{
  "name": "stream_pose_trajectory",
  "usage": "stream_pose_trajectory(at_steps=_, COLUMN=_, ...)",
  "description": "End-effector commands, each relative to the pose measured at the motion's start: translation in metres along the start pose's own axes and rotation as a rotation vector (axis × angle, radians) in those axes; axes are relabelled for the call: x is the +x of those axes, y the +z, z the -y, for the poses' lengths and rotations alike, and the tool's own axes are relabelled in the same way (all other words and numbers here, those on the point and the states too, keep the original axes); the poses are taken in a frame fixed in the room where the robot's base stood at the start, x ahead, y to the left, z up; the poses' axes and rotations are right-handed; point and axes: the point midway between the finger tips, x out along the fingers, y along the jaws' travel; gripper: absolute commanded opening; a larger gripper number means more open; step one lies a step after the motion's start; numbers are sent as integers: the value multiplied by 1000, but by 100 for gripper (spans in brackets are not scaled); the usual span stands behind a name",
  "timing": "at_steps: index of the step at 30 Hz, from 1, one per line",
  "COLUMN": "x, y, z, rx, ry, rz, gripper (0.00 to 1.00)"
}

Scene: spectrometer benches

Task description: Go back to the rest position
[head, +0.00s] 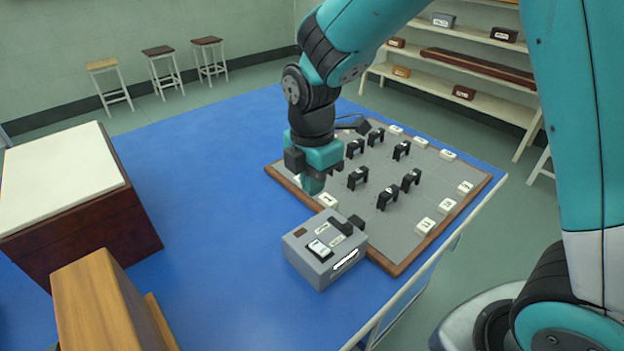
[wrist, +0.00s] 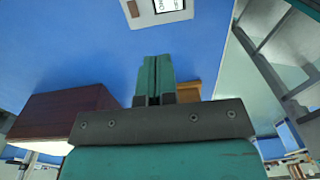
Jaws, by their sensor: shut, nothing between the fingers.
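My gripper (head: 312,186) hangs over the blue table (head: 215,235), at the left edge of a grey board (head: 385,235) with a brown frame. It is above and behind a grey switch box (head: 325,250). In the wrist view my gripper's two teal fingers (wrist: 155,75) are pressed together with nothing between them. Part of the grey box (wrist: 158,8) shows at the top of the wrist view. The arm hides part of the board's far left corner.
Several black holders (head: 388,197) and white labelled blocks (head: 425,226) stand on the board. A dark red box with a white top (head: 60,180) and a wooden block (head: 100,305) are at the left. Shelves (head: 455,88) and stools (head: 160,65) stand behind. The blue table's middle is clear.

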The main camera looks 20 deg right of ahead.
Motion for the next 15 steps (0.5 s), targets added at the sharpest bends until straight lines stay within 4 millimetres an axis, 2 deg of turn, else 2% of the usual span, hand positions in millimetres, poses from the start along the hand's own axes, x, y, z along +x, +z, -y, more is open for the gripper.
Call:
stream_pose_trajectory(at_steps=5, x=0, y=0, z=0, rx=2, ry=0, rz=-1, gripper=0)
stream_pose_trajectory(at_steps=8, x=-7, y=-3, z=5, rx=48, ry=9, rz=-13, gripper=0)
stream_pose_trajectory(at_steps=11, x=-25, y=-12, z=21, rx=189, ry=28, rz=-56, gripper=0)
stream_pose_trajectory(at_steps=15, x=-61, y=-33, z=62, rx=512, ry=42, rz=-160, gripper=0)
